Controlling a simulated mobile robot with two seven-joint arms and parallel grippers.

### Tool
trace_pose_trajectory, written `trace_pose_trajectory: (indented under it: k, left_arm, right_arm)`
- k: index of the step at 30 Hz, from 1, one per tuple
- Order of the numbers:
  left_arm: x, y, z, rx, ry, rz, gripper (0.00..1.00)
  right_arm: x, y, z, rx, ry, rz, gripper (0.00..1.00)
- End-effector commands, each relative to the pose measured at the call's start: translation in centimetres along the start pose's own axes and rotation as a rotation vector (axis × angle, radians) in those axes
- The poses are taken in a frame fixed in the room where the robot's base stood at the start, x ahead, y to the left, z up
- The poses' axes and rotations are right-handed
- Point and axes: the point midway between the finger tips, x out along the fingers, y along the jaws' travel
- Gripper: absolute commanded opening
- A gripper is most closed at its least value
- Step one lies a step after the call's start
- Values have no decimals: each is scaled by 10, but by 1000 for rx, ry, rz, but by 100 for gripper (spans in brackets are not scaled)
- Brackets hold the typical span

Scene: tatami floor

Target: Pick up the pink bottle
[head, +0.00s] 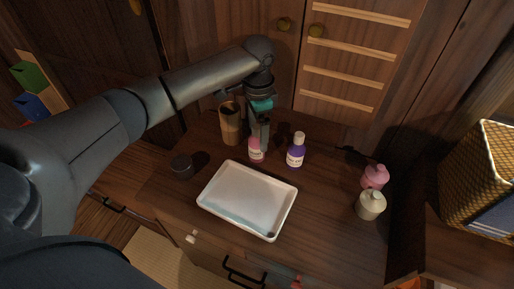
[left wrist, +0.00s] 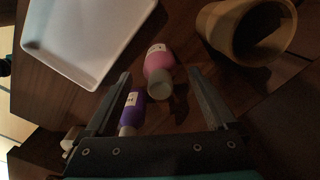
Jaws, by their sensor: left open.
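The pink bottle (head: 256,156) stands on the wooden cabinet top, behind the white tray and left of a purple bottle. In the left wrist view the pink bottle (left wrist: 158,57) has a grey cap and a white label and shows between the fingertips. My left gripper (head: 260,133) is open and points down over the bottle, hiding its upper part. In the left wrist view the left gripper (left wrist: 159,74) has one finger on each side of the bottle; contact cannot be told. My right gripper is not in view.
The purple bottle (head: 295,157) stands close on the right, a brown cup (head: 230,130) close on the left. The white tray (head: 247,171) lies in front. Another pink container (head: 375,176) and a cream one (head: 370,206) stand at right.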

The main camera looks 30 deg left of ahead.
Motion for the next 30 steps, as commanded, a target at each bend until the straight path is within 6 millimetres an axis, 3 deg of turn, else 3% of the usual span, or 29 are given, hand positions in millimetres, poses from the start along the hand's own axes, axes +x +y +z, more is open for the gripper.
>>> trace_pose_trajectory:
  k: [8, 12, 26, 30]
  left_arm:
    - [36, 0, 3, 0, -2, 0, 90]
    - [45, 0, 3, 0, -1, 0, 90]
    - [52, 0, 3, 1, 0, -1, 90]
    - [52, 0, 3, 1, 0, -1, 75]
  right_arm:
    - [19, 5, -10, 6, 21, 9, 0]
    - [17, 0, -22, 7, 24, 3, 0]
    - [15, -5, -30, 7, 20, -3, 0]
    - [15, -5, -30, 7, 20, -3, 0]
